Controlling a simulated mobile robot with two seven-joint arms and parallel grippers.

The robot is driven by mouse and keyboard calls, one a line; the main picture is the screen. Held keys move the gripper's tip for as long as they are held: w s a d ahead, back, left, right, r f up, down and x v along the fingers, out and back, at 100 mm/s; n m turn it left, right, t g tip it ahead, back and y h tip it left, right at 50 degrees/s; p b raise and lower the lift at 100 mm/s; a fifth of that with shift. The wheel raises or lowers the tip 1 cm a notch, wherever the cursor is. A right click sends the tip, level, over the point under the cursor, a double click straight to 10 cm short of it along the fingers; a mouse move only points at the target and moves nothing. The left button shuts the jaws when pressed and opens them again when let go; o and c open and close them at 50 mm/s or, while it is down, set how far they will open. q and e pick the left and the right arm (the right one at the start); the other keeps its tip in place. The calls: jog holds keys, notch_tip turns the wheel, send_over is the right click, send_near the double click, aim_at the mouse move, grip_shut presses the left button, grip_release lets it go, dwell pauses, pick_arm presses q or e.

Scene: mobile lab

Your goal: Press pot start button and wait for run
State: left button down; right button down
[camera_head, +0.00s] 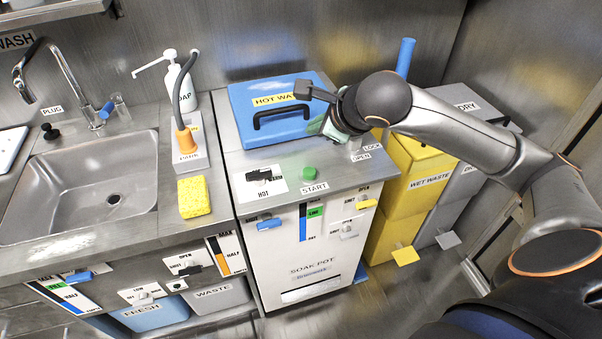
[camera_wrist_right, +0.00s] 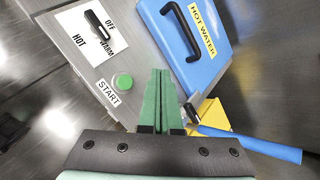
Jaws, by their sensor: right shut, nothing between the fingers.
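The green start button (camera_head: 309,173) sits on the metal top of the soak pot (camera_head: 308,270), beside its START label. It also shows in the right wrist view (camera_wrist_right: 123,82), left of the fingertips. My right gripper (camera_head: 318,126) is over the blue lid, beyond and slightly right of the button in the head view. In the wrist view its green fingers (camera_wrist_right: 160,74) are together, with nothing between them and apart from the button in the picture. The blue lid (camera_head: 238,118), labelled HOT WATER, is down on the pot. My left gripper is not in view.
A black HOT/WARM/OFF knob (camera_head: 260,176) is left of the button. The lid's black handle (camera_head: 281,115) stands up near my right gripper. A blue bar (camera_head: 405,57) rises behind my arm. A sink (camera_head: 80,185) and yellow sponge (camera_head: 193,197) are left; a yellow bin (camera_head: 418,170) is right.

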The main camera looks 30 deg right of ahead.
aim_at(313, 174)
jog(key=shift+f, duration=0.15)
notch_tip(313, 174, down, 8)
jog(key=b, duration=0.6)
jog(key=shift+f+b, duration=0.35)
jog(key=shift+b, duration=0.1)
jog(key=shift+r, duration=0.1)
dwell(0.8)
dwell(0.6)
